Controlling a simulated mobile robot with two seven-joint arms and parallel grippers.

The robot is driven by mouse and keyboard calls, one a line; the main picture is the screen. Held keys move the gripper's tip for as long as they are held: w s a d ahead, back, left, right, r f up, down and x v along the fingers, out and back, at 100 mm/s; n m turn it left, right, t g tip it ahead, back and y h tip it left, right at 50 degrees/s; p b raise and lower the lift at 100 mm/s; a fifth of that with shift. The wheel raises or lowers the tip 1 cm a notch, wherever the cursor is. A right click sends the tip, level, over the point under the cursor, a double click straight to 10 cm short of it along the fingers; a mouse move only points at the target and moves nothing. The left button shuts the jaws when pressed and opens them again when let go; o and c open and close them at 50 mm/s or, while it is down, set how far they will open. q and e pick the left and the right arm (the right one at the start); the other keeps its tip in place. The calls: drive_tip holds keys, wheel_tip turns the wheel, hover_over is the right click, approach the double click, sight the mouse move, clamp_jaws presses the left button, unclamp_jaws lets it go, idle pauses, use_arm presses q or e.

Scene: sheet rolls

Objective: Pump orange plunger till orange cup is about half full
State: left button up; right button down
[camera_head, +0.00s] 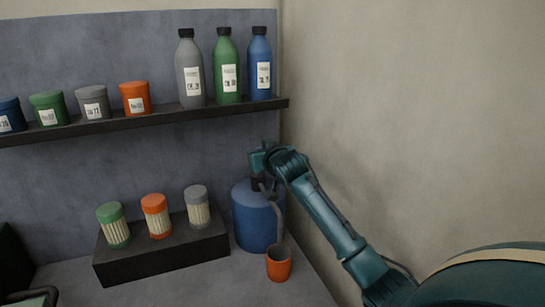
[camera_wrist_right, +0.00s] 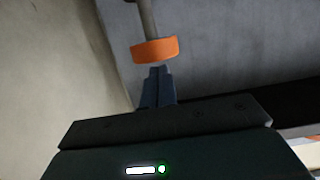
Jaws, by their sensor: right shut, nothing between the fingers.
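A blue container (camera_head: 256,222) stands in the back right corner, with a grey spout (camera_head: 279,217) curving down over the orange cup (camera_head: 279,264). The cup stands upright in front of it; its fill level cannot be made out. My right gripper (camera_head: 258,161) is above the container top and hides the plunger in the head view. In the right wrist view the orange plunger knob (camera_wrist_right: 155,49) sits on a grey rod, just beyond the tips of my right gripper (camera_wrist_right: 157,72), which is shut and empty. Whether they touch cannot be told.
A dark shelf (camera_head: 160,115) above holds bottles and lidded tubs. A dark block (camera_head: 165,258) left of the container carries three ribbed jars with green, orange and grey lids. A plain wall (camera_head: 420,110) is close on the right.

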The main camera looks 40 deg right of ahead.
use_arm(q)
drive_tip(key=shift+d+f+b, duration=0.15)
drive_tip(key=shift+f+b, duration=0.1)
drive_tip(key=shift+b, duration=0.45)
use_arm(e)
drive_tip(key=v, duration=0.9)
drive_tip(key=shift+d, duration=0.1)
use_arm(q)
drive_tip(key=shift+r, duration=0.1)
use_arm(e)
drive_tip(key=shift+s+f, duration=0.1)
drive_tip(key=shift+f, duration=0.05)
